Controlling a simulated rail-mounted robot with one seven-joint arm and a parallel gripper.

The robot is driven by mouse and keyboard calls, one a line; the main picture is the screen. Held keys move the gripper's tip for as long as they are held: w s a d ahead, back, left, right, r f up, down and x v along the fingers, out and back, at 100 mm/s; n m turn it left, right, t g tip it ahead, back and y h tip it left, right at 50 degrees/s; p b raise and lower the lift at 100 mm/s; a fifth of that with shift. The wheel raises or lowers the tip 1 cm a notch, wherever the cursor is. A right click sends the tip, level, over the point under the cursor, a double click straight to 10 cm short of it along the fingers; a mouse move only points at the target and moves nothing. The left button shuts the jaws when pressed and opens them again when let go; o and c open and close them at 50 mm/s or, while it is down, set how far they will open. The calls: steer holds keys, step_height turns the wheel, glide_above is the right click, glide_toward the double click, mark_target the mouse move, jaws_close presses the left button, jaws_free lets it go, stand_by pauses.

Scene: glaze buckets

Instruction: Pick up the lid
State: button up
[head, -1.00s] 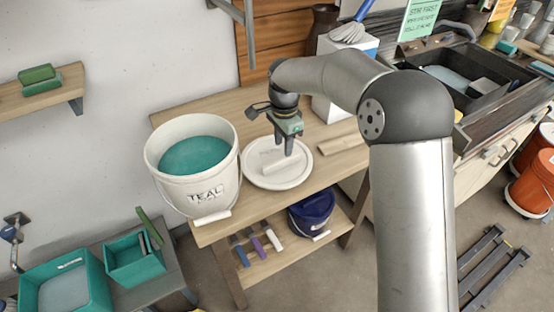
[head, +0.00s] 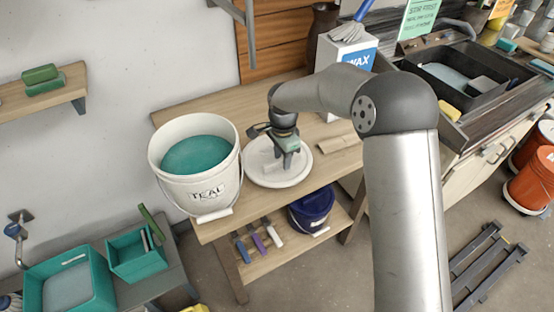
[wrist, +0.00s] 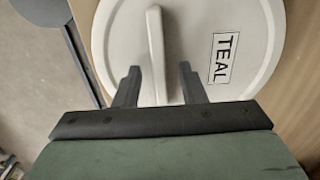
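The lid (head: 262,176) is a round off-white disc lying flat on the wooden bench, right of the white TEAL bucket (head: 180,180), which is open and shows teal glaze. In the wrist view the lid (wrist: 255,25) has a raised bar handle (wrist: 157,50) and a TEAL label. My gripper (head: 287,165) is over the lid. In the wrist view its two fingers (wrist: 158,82) are apart, with the near end of the handle between them. I cannot tell whether the fingertips reach down to handle height.
A wood block (head: 338,143) lies on the bench just right of the lid. A white WAX box (head: 342,60) stands behind. A blue bucket (head: 311,208) and several coloured tools (head: 258,243) are on the shelf below. The bench left of the WAX box is clear.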

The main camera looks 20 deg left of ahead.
steer(key=shift+f, duration=0.25)
steer(key=shift+c, duration=0.4)
jaws_close()
steer(key=shift+r, duration=0.1)
